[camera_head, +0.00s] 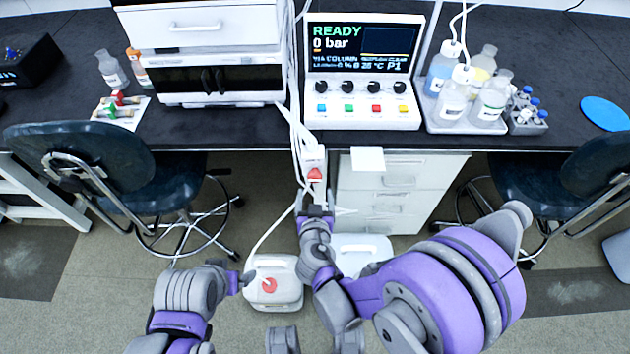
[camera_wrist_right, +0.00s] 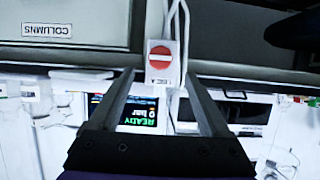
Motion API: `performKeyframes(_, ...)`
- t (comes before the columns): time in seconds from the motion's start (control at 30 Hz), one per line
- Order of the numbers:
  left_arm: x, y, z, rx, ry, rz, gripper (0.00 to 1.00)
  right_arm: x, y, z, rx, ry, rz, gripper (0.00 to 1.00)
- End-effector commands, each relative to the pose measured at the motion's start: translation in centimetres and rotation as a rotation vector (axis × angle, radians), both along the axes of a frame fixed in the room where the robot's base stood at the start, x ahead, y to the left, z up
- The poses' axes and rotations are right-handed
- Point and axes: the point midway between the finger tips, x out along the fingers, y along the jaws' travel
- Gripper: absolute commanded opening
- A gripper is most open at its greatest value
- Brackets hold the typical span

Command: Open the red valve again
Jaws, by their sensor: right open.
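The red valve (camera_head: 315,174) sits on a narrow white panel below the bench edge, under the instrument. In the right wrist view the valve (camera_wrist_right: 160,56) is a red disc with a white bar across it, on a white plate with a small label. My right gripper (camera_head: 316,211) is just below the valve in the head view. In the wrist view its two fingers are spread and empty, with the tips at the lower part of the plate and the disc beyond them. My left arm's end (camera_head: 240,281) is low at left, away from the valve; its fingers are not clear.
The instrument (camera_head: 364,100) reads READY, 0 bar. White tubes hang beside the valve. A white drawer unit (camera_head: 395,185) stands right of it. Chairs flank both sides.

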Motion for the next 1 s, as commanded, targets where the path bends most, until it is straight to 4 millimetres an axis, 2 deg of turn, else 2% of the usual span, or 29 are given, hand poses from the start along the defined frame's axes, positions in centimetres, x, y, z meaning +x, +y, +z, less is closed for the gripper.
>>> performKeyframes(0.2,0.0,0.0,-0.6,0.000,0.002,0.000,0.93,4.0,-0.1,-1.8,-0.001,0.001,-0.002,0.81)
performKeyframes(0.4,0.0,0.0,-0.9,0.000,0.003,0.000,0.93,6.3,-0.1,-2.7,0.000,0.001,-0.001,0.81)
performKeyframes(0.8,0.0,0.0,-1.0,0.000,0.003,0.000,0.93,7.0,0.0,-2.9,-0.001,0.001,0.000,0.81)
performKeyframes(1.0,0.0,0.0,-1.0,0.000,0.003,0.000,0.93,7.0,0.0,-2.9,-0.001,0.001,0.000,0.45)
